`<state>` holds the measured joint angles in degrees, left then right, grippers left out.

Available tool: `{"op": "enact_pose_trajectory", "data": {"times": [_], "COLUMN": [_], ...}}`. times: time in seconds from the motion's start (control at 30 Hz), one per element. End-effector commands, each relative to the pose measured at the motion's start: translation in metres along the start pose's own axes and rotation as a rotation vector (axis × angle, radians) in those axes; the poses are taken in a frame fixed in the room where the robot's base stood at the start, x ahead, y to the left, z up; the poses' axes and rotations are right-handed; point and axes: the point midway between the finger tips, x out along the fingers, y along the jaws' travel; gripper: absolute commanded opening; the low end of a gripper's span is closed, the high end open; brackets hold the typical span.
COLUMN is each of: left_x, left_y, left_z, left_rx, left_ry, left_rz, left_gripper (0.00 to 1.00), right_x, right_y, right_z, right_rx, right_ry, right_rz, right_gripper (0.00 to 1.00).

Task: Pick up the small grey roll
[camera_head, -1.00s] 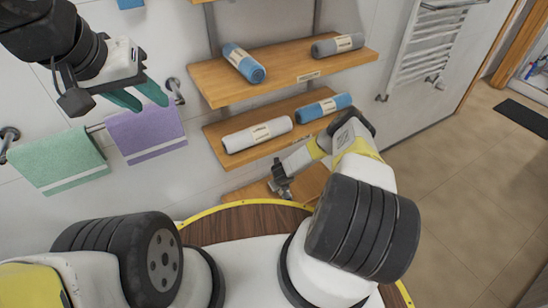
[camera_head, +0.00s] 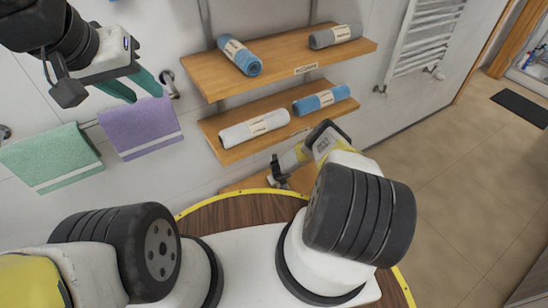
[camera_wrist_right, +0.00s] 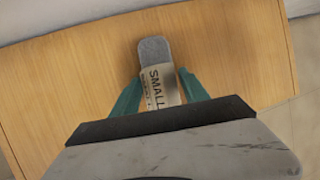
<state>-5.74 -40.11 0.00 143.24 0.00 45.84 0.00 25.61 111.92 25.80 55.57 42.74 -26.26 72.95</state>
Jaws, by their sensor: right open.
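The small grey roll (camera_wrist_right: 157,75) has a cream label reading "SMALL" and lies on a wooden shelf in the right wrist view. My right gripper (camera_wrist_right: 160,82) is open, with one green finger on each side of the roll. Its near end is hidden behind the gripper body. In the head view my right gripper (camera_head: 283,168) is down at the lowest shelf (camera_head: 240,184), and I cannot make out the roll there. My left gripper (camera_head: 132,84) is open and empty, raised at the upper left near the towels.
A larger grey roll (camera_head: 335,36) and a blue roll (camera_head: 240,56) lie on the top shelf (camera_head: 205,80). A white roll (camera_head: 254,129) and another blue roll (camera_head: 320,98) lie on the middle shelf (camera_head: 215,123). Purple (camera_head: 140,128) and green (camera_head: 52,158) towels hang left.

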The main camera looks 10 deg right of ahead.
Motion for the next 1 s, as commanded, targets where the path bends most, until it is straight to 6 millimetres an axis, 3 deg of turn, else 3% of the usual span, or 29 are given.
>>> {"op": "enact_pose_trajectory", "data": {"times": [0.53,0.8,1.0], "left_x": [0.0,0.0,0.0], "left_y": [0.0,0.0,0.0], "left_z": [0.0,0.0,0.0], "left_rx": [0.0,0.0,0.0], "left_ry": [0.0,0.0,0.0], "left_rz": [0.0,0.0,0.0], "left_gripper": [0.36,0.36,0.36], "right_x": [0.0037,0.0036,0.0035], "right_y": [0.0,0.0,0.0], "right_z": [0.0,0.0,0.0001], "right_rx": [0.0,0.0,0.0], "right_ry": [-0.001,-0.001,-0.001], "right_rz": [-0.001,0.0,0.0], "right_gripper": [0.53,0.01,0.0]}}
